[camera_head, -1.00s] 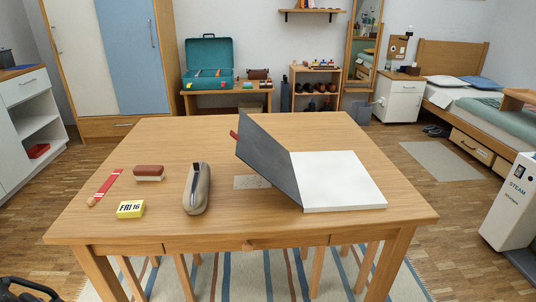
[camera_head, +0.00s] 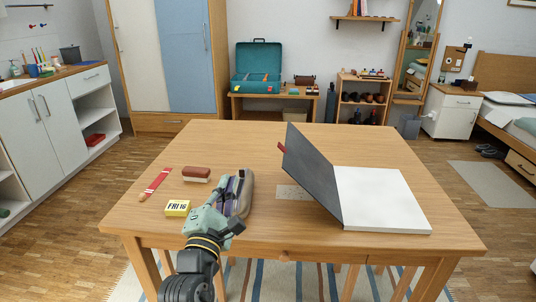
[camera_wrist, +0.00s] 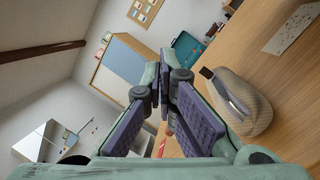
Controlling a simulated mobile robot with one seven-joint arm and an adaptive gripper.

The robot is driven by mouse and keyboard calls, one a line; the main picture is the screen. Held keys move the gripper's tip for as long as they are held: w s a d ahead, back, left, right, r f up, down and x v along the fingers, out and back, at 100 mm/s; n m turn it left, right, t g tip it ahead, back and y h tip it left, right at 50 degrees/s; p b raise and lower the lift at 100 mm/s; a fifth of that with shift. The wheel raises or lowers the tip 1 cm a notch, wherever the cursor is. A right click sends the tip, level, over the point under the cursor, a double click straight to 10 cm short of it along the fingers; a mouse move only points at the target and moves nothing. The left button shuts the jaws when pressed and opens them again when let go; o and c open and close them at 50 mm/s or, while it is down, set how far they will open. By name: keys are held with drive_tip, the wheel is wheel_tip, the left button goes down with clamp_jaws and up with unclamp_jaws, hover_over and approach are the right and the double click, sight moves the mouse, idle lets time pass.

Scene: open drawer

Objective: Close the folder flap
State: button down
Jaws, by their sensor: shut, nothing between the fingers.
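The folder lies on the right part of the table with its white inside (camera_head: 385,200) facing up. The folder does not show in the wrist view.
The stapler-like object (camera_wrist: 240,102) stands right of my fingers in the wrist view. A brown brush (camera_head: 196,174), a yellow date block (camera_head: 177,208) and a red strip (camera_head: 157,183) lie on the table's left. A speckled card (camera_head: 292,192) lies just left of the flap.

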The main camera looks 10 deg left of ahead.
drive_tip(key=w+d+r+n+g+h+p, duration=0.1)
drive_tip(key=w+d+h+p, duration=0.1)
drive_tip(key=w+d, duration=0.6)
drive_tip(key=shift+w+r+p, duration=0.4)
drive_tip(key=shift+w+p, duration=0.35)
drive_tip(key=shift+w, duration=0.65)
